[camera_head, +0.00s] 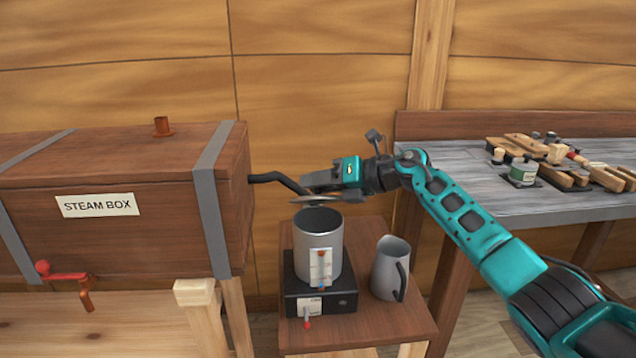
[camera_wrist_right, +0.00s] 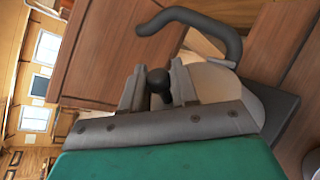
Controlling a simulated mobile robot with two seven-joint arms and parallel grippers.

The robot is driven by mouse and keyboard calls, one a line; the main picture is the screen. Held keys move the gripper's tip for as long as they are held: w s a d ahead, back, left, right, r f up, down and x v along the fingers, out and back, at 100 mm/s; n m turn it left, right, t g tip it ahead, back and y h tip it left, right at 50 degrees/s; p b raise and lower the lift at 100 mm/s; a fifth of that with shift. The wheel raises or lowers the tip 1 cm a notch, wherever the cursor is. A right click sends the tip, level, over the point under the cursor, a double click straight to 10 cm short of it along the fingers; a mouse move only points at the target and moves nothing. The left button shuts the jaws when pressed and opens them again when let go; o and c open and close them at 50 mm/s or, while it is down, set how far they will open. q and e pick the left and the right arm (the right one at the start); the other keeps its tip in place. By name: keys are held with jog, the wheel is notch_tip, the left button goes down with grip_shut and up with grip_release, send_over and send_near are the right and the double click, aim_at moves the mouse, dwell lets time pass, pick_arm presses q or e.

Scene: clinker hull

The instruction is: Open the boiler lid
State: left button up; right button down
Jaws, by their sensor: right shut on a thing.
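The boiler (camera_head: 318,245) is a grey metal cylinder, upright on a black base (camera_head: 320,297) on a small wooden table. Its top is uncovered and its dark inside shows. My right gripper (camera_head: 312,185) is just above the lid. In the right wrist view its two fingers (camera_wrist_right: 158,88) are shut on the lid's dark knob (camera_wrist_right: 158,80), with the pale lid (camera_wrist_right: 208,78) behind them. My left gripper is not in view.
A black pipe (camera_head: 272,177) runs from the steam box (camera_head: 120,185) close to my right gripper. A grey jug (camera_head: 390,268) stands right of the boiler on the small table (camera_head: 395,325). A workbench (camera_head: 460,180) with tools is at the right.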

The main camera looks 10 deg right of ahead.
jog(key=c, duration=0.9)
grip_release()
jog(key=shift+d, duration=0.15)
jog(key=v, duration=1.2)
jog(key=shift+s+d+r, duration=0.15)
jog(key=shift+s+d, duration=0.05)
jog(key=shift+s, duration=0.05)
